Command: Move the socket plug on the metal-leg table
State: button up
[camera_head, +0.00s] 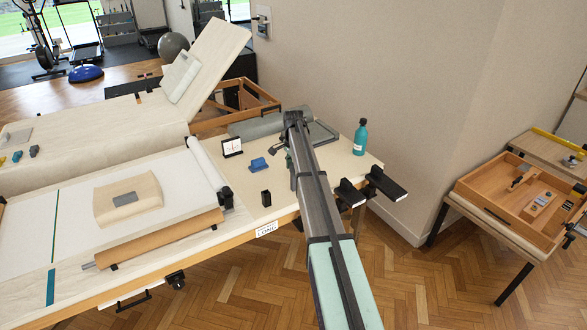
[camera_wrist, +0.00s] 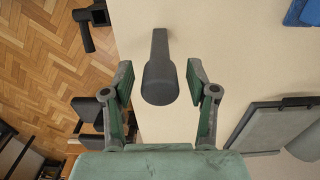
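In the wrist view, a dark grey object (camera_wrist: 160,82) with a rounded thick end and narrower stem shows between my fingers. It may be the socket plug; I cannot tell for sure. My gripper (camera_wrist: 160,90) is open, with a visible gap on each side of the object. The pale tabletop (camera_head: 330,148) lies below. In the head view my arm covers the gripper's fingertips and whatever is between them. A small black block (camera_head: 266,198) stands near the front edge there; I cannot tell whether it is the same object.
A blue item (camera_head: 258,164), a framed card (camera_head: 232,147) and a teal bottle (camera_head: 360,137) stand on the tabletop. Black padded brackets (camera_head: 385,184) stick out at its right end. A separate table with black legs (camera_head: 516,284) carries a wooden tray (camera_head: 480,193) at right.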

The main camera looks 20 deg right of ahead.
jog(key=shift+r, duration=0.1)
notch_tip(320, 180, up, 12)
jog(key=b, duration=0.2)
dwell(0.4)
jog(key=s+a+f+n, duration=0.6)
jog(key=s+a+f, duration=0.5)
jog(key=s+f, duration=0.35)
jog(key=s+a+f+n, duration=0.7)
jog(key=s+a+f, duration=0.4)
jog(key=s+f, duration=0.35)
jog(key=s+a+f+n+g, duration=0.1)
jog(key=s+f+g, duration=0.1)
jog(key=s+f, duration=0.5)
jog(key=s+a+f+n+g, duration=0.1)
jog(key=s+f, duration=0.6)
jog(key=s, duration=1.2)
jog(key=s+a+f+n+g, duration=0.1)
jog(key=s+f+g, duration=0.2)
jog(key=s+f, duration=0.4)
jog(key=s, duration=0.6)
jog(key=shift+a+f+n+g, duration=0.2)
jog(key=shift+a+n+g, duration=0.1)
jog(key=shift+g, duration=0.1)
